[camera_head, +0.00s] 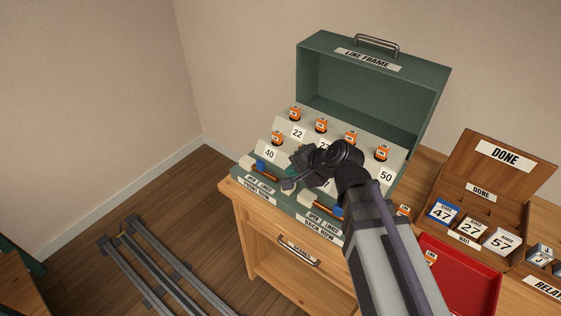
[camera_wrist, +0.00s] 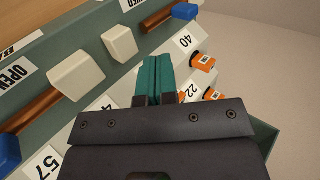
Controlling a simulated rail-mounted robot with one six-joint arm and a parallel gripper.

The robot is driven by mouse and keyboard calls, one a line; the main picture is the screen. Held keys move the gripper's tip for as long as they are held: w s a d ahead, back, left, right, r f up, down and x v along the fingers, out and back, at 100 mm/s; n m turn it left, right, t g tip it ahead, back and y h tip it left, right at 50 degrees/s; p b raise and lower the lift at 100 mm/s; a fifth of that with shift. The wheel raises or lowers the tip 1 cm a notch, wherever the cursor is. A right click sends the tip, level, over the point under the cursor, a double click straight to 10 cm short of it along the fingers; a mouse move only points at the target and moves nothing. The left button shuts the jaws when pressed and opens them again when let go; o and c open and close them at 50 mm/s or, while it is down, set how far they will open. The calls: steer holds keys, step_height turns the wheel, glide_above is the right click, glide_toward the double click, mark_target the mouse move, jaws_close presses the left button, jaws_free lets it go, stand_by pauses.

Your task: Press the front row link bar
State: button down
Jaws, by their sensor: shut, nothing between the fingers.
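The front row link bar, a copper rod with a blue end (camera_head: 260,163), lies at the left of the line frame's front ledge, above a label (camera_head: 258,189) reading front row. In the wrist view its blue end (camera_wrist: 185,11) and copper rod (camera_wrist: 157,19) show at the top, beside a white block (camera_wrist: 118,42). A similar back row bar (camera_head: 336,210) lies to the right; its copper rod also shows in the wrist view (camera_wrist: 33,110). My gripper (camera_head: 291,178) is over the ledge between the two bars. Its teal fingers (camera_wrist: 155,65) are shut and empty. Contact cannot be told.
Orange plugs (camera_head: 295,114) and number cards (camera_head: 270,153) stand on the stepped panel behind. The green case lid (camera_head: 375,85) is open. A red tray (camera_head: 470,270) and a wooden DONE box (camera_head: 505,155) lie right. A drawer handle (camera_head: 298,250) is below.

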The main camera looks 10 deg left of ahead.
steer(key=p+v, duration=0.1)
steer(key=v, duration=0.3)
steer(key=shift+r+p, duration=0.1)
steer(key=shift+p, duration=0.2)
